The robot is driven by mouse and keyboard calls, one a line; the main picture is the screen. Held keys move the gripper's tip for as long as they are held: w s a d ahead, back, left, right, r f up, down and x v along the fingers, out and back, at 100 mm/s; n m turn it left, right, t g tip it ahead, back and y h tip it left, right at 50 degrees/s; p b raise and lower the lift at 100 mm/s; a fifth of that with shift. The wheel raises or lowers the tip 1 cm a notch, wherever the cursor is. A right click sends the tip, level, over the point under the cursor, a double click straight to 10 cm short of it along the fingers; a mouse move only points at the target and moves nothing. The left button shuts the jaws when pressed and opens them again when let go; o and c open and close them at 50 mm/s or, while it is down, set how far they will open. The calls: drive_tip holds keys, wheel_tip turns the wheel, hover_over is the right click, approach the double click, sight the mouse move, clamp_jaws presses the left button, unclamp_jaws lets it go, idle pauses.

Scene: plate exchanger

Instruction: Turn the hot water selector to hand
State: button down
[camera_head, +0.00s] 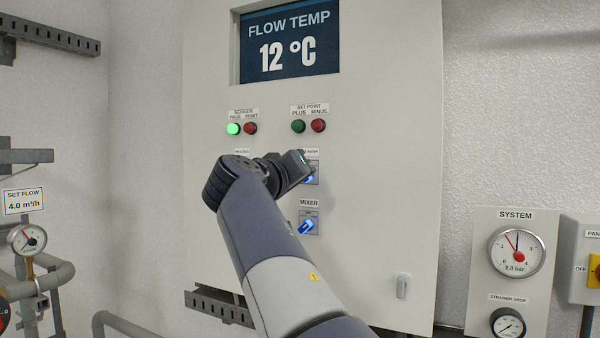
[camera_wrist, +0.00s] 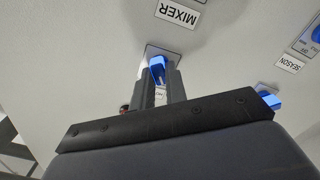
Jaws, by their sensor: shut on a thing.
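The hot water selector is a small blue knob (camera_head: 310,179) on a grey plate in the panel, under a partly hidden label (camera_head: 311,152). My gripper (camera_head: 303,163) reaches it from the upper left in the head view and covers part of it. In the wrist view, which is upside down, the two dark fingers of my gripper (camera_wrist: 159,84) are closed on either side of the blue knob (camera_wrist: 157,66). The knob's end shows between the fingertips, roughly in line with them. The position marks on its plate are mostly hidden, so I cannot tell its setting.
The mixer selector (camera_head: 307,226) is just below, with its label (camera_wrist: 177,13) near in the wrist view. Another blue knob (camera_wrist: 270,98) and the season selector (camera_wrist: 315,34) are to the right there.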

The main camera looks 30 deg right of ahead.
drive_tip(key=shift+n, duration=0.9)
drive_tip(key=c, duration=1.4)
unclamp_jaws()
drive_tip(key=shift+c, duration=0.2)
drive_tip(key=b+v, duration=0.3)
drive_tip(key=v, duration=0.7)
drive_tip(key=shift+s+a, duration=0.25)
drive_tip(key=shift+a, duration=0.1)
